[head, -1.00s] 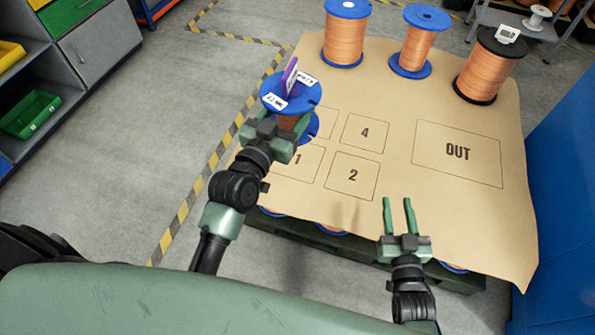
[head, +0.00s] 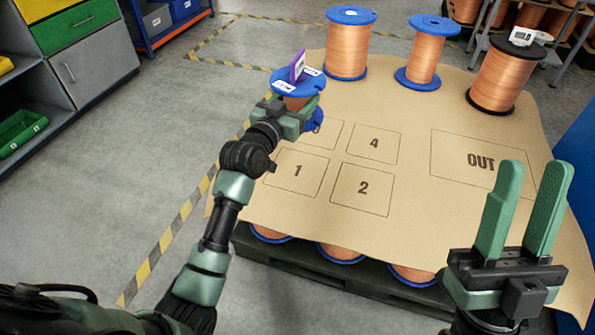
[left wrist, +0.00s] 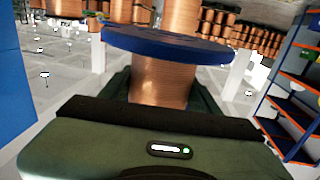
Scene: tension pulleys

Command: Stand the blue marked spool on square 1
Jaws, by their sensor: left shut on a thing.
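The blue marked spool (head: 300,82) has blue flanges, copper winding, white labels and a purple tag upright on top. My left gripper (head: 294,108) is shut on its winding, below the top flange. The spool is upright over the back left of the board, by the partly hidden square 3; whether its lower flange touches the board I cannot tell. Its flange and copper (left wrist: 160,75) fill the middle of the left wrist view. Square 1 (head: 297,185) is a bare printed outline, nearer me than the spool. My right gripper (head: 532,170) is open and empty at the right, in front of OUT.
Two blue-flanged spools (head: 347,50) (head: 425,55) and a black-flanged spool (head: 507,78) with a white device on top stand along the board's back edge. Squares 2 and 4 and the OUT area (head: 448,150) are clear. More spools sit under the tan board (head: 400,225).

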